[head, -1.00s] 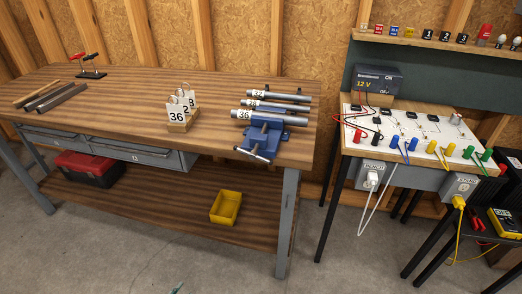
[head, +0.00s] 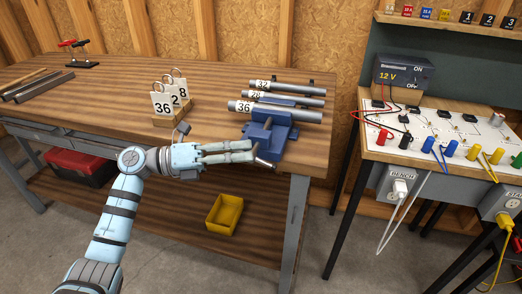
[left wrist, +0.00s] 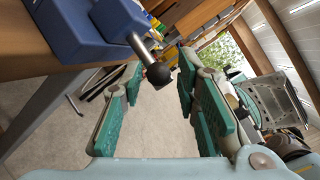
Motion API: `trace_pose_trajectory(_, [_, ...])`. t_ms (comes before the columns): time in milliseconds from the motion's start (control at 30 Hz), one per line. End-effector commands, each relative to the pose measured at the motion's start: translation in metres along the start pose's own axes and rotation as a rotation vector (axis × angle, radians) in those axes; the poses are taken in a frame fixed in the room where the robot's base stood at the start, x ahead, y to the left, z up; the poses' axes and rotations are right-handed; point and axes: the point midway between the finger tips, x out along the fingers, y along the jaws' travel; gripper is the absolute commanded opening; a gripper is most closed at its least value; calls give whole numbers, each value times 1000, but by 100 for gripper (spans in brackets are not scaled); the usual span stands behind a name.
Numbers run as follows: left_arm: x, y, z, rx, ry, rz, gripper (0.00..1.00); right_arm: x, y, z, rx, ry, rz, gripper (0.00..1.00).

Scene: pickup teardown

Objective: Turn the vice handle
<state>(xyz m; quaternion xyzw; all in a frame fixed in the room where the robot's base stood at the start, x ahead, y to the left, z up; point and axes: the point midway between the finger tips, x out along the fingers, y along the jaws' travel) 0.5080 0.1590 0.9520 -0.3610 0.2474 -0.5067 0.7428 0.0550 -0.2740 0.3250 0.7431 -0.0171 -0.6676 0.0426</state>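The blue vice (head: 270,140) is on the front right edge of the wooden bench (head: 215,95). It also shows at the upper left of the left wrist view (left wrist: 85,28). Its metal handle (head: 264,164) is partly hidden by my fingers in the head view. In the left wrist view the handle (left wrist: 139,47) ends in a dark ball, in the gap near my fingertips. My left gripper (head: 250,151) is open beside the handle, its green-padded fingers (left wrist: 160,82) apart. I cannot tell whether either finger touches it. My right gripper is not in view.
Grey pipes tagged 32, 28 and 36 (head: 285,112) lie behind and over the vice. A wooden block with number cards (head: 170,118) stands to its left. A yellow bin (head: 224,214) sits on the lower shelf. A wired circuit board (head: 440,130) is at right.

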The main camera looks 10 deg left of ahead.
Motion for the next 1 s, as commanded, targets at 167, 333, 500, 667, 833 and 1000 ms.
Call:
trace_pose_trajectory(167, [35, 0, 0, -2, -2, -4, 29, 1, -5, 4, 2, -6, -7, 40])
trace_pose_trajectory(333, [46, 0, 0, -3, -2, -1, 29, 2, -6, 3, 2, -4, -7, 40])
trace_pose_trajectory(500, [47, 0, 0, -4, -1, -2, 27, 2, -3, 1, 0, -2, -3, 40])
trace_pose_trajectory(667, [47, 0, 0, -4, -1, -2, 2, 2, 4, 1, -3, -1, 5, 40])
trace_pose_trajectory(833, [47, 0, 0, -4, -1, -2, 0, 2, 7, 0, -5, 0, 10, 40])
trace_pose_trajectory(1000, [46, 0, 0, -4, -2, -1, 0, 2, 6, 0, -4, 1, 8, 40])
